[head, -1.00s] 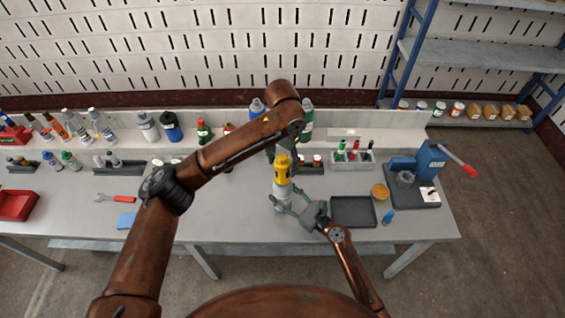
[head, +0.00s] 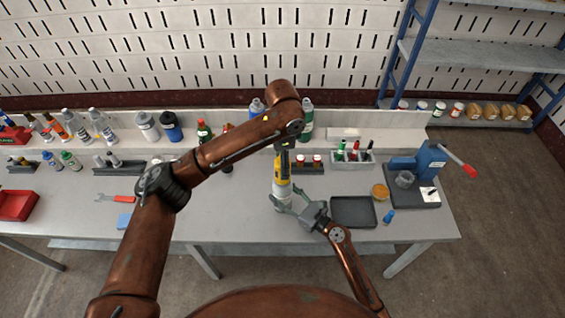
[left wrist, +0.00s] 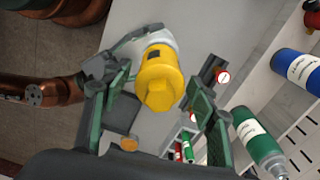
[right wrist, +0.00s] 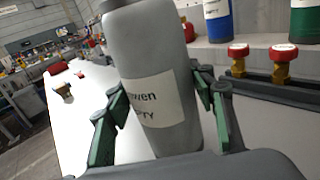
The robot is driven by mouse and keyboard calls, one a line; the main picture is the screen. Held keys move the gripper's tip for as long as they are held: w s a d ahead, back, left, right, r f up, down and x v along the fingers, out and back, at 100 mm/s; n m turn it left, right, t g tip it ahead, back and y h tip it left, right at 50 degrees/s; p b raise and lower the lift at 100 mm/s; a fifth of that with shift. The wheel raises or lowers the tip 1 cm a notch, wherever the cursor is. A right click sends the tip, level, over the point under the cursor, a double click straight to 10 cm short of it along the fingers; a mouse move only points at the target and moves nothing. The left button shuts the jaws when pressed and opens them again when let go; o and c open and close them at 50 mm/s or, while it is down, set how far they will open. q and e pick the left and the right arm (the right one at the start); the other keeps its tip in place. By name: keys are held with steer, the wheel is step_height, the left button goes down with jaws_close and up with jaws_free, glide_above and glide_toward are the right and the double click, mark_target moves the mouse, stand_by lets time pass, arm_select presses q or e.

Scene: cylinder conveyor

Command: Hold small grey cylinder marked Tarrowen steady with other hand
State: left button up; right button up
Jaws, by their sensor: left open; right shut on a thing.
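In the left wrist view the yellow top (left wrist: 160,80) lies between the spread fingers of my left gripper (left wrist: 163,90), apparently with gaps on both sides.
The table front left of the cylinder is mostly clear.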

arm_select(q)
steer(key=shift+m, duration=0.6)
steer(key=shift+f, duration=0.15)
steer(key=shift+f, duration=1.15)
steer(key=shift+c, duration=0.5)
jaws_close()
